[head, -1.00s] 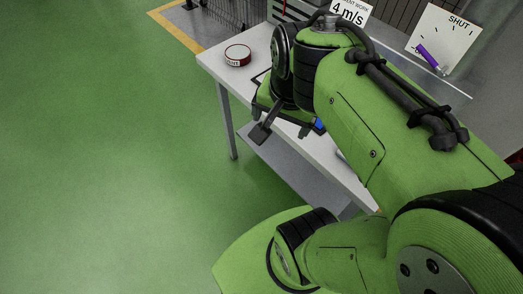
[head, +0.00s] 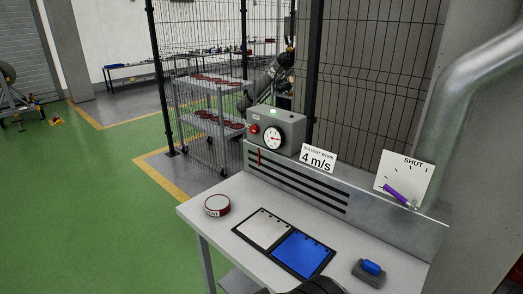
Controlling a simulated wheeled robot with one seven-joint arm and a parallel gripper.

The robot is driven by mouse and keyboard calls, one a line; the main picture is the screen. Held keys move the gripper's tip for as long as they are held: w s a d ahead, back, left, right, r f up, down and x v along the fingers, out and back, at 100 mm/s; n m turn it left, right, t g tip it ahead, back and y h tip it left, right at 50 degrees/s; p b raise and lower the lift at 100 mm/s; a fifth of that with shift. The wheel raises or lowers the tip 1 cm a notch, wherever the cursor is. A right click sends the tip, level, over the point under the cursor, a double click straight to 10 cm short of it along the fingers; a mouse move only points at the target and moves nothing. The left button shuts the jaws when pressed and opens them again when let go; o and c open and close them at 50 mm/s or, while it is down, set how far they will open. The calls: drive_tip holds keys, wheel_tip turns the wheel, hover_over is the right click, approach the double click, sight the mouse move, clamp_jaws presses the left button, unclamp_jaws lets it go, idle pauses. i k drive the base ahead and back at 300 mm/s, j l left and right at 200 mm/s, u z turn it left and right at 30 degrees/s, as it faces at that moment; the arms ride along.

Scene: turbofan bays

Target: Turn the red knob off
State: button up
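A small red knob (head: 254,129) is on the left of the front face of a grey box (head: 291,130). A white round dial (head: 272,138) with a dark needle sits to its right, and a green light (head: 273,111) glows on top of the box. The box stands at the back of the bench, and the knob is too small to read its setting. My gripper is not in view. Only a dark rounded part, likely of my arm, shows at the bottom edge, well in front of the knob and apart from it.
The bench (head: 201,222) holds a red-rimmed round tin (head: 217,206), a white and blue panel (head: 300,254) and a blue-topped block (head: 370,270). A purple lever (head: 397,194) crosses a SHUT plate (head: 404,173) at right. A mesh fence (head: 373,75) stands behind. Green floor at left is clear.

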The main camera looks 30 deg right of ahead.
sight(254, 129)
drive_tip(key=z, duration=1.05)
drive_tip(key=i+j+z, duration=0.1)
drive_tip(key=j, duration=1.6)
drive_tip(key=i+j, duration=0.35)
drive_tip(key=i+j+z, duration=0.15)
drive_tip(key=i+j, duration=0.2)
drive_tip(key=j, duration=0.2)
drive_tip(key=i+j, duration=0.35)
drive_tip(key=j, duration=0.15)
drive_tip(key=i+j+z, duration=0.15)
drive_tip(key=i+j, duration=0.55)
drive_tip(key=i, duration=0.2)
drive_tip(key=l+z, duration=0.05)
